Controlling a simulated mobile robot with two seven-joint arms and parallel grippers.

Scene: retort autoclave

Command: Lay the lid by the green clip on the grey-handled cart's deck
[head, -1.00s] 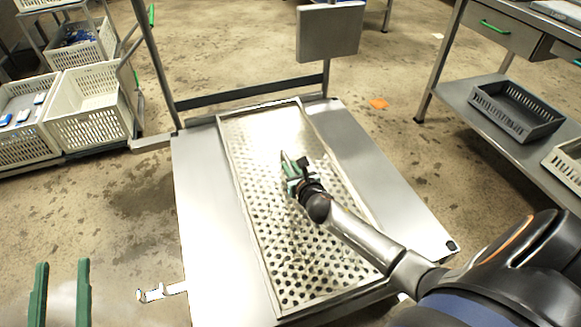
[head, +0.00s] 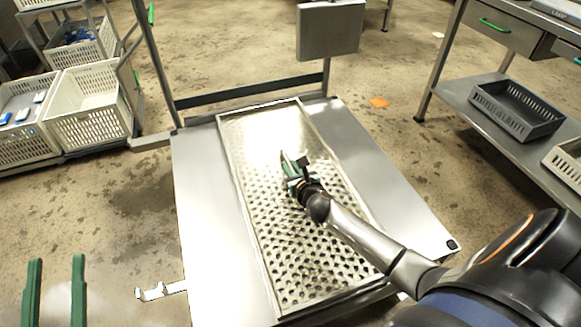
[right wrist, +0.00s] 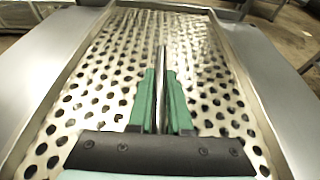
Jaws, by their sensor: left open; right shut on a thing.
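The lid (head: 290,260) is a long perforated metal sheet with a raised rim, lying lengthwise over the bare metal deck (head: 205,220) of the grey-handled cart. I cannot tell whether it touches the deck all along. My right gripper (head: 289,163) is over the lid's middle. In the right wrist view its green fingers (right wrist: 161,85) are shut on an upright thin metal piece (right wrist: 160,75) rising from the lid (right wrist: 100,70). My left gripper (head: 52,290) is open and empty at the lower left, off the cart. I cannot make out a separate green clip.
The cart's grey handle frame (head: 250,92) with a grey panel (head: 330,30) stands at the far end. White crates (head: 88,105) are at the left. A steel table with a dark grey crate (head: 515,110) on its lower shelf is at the right. Bare deck flanks the lid.

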